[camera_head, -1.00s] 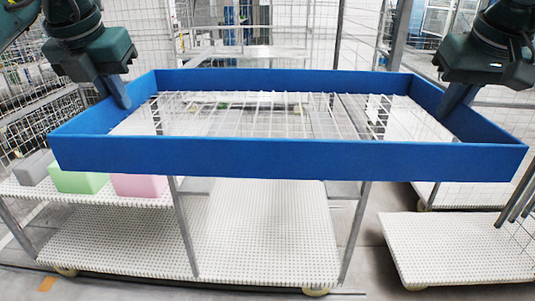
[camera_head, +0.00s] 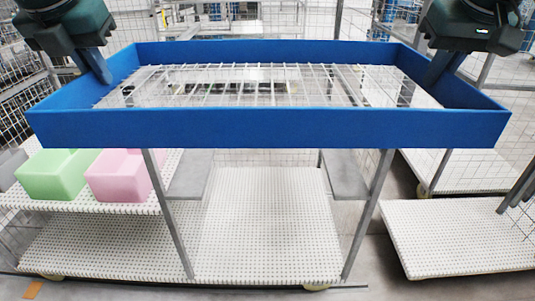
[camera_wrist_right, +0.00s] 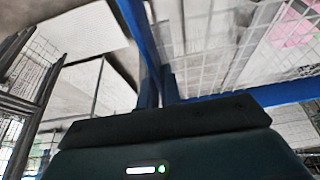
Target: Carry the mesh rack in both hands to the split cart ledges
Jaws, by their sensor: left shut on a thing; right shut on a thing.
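The mesh rack (camera_head: 270,128) is a wide blue rectangular frame with a wire mesh floor. It hangs about level across the head view. My left gripper (camera_head: 104,78) is shut on its left side wall. My right gripper (camera_head: 436,80) is shut on its right side wall. The blue wall in the jaws also shows in the right wrist view (camera_wrist_right: 140,35). Two grey cart ledges, a left one (camera_head: 189,175) and a right one (camera_head: 344,175), show below the rack with a gap between them. The rack is above them and its front wall hides part of the cart.
A green block (camera_head: 57,175) and a pink block (camera_head: 122,176) sit on a white perforated shelf at left, with a grey block (camera_head: 12,168) beside them. The cart's lower deck (camera_head: 260,225) is bare. Another white platform (camera_head: 460,238) stands at right. Wire mesh fencing surrounds the area.

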